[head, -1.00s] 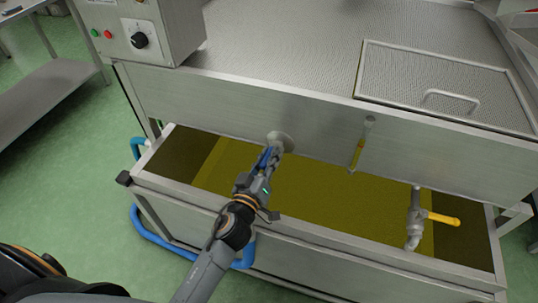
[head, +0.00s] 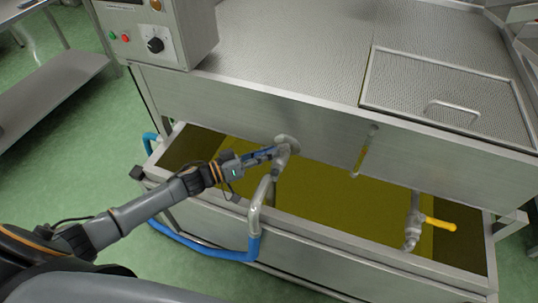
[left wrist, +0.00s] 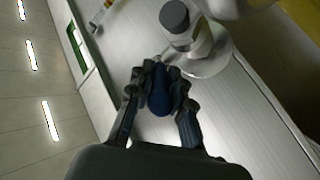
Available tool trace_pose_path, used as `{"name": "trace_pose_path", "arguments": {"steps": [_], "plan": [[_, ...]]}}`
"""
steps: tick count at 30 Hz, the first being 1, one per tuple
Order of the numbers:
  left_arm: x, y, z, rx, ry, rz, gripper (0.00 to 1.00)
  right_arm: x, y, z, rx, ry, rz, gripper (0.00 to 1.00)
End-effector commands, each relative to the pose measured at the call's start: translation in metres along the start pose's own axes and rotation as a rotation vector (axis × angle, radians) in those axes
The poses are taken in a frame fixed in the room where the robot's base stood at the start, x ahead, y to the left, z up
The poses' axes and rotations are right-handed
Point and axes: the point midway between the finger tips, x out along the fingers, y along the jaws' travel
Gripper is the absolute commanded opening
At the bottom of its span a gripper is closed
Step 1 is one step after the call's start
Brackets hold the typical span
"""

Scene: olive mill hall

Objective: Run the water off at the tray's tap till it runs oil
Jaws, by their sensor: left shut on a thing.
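The steel tray (head: 230,118) has a drain tap (head: 284,147) at the middle of its front wall, with a round flange. In the left wrist view its blue lever (left wrist: 160,97) lies between the two fingers of my left gripper (left wrist: 158,80). That gripper (head: 266,156) is shut on the lever and comes from the left. A pale see-through pipe (head: 257,200) bends down from the tap into a blue hose (head: 252,245). What flows inside it I cannot tell. A sight tube (head: 364,150) right of the tap looks yellow low down, greyish above. My right gripper is not in view.
Below the tray stands an open steel trough (head: 335,240) with an olive-yellow inside. A yellow-handled valve (head: 438,223) is at its right. A control box (head: 160,35) sits above left, and a lidded hatch (head: 450,95) above right. Green floor is free at left.

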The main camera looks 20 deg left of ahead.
Motion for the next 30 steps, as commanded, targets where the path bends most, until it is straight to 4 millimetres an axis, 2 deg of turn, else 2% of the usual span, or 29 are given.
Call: {"name": "trace_pose_path", "arguments": {"steps": [7, 23, 24, 26, 30], "plan": [[0.0001, -0.0050, -0.0013, 0.004, -0.041, 0.069, 0.00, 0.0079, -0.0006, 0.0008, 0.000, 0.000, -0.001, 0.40], [0.0006, -0.0039, -0.0010, 0.000, -0.051, 0.089, 0.00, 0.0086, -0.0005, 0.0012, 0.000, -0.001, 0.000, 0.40], [0.0006, -0.0039, -0.0010, 0.000, -0.051, 0.089, 0.27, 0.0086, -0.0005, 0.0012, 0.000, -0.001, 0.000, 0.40], [0.0006, -0.0038, -0.0010, 0.000, -0.051, 0.089, 0.39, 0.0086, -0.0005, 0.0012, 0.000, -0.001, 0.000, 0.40], [0.0007, -0.0037, -0.0011, 0.000, -0.051, 0.090, 0.40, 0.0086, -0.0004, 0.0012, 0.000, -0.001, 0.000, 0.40]]}}
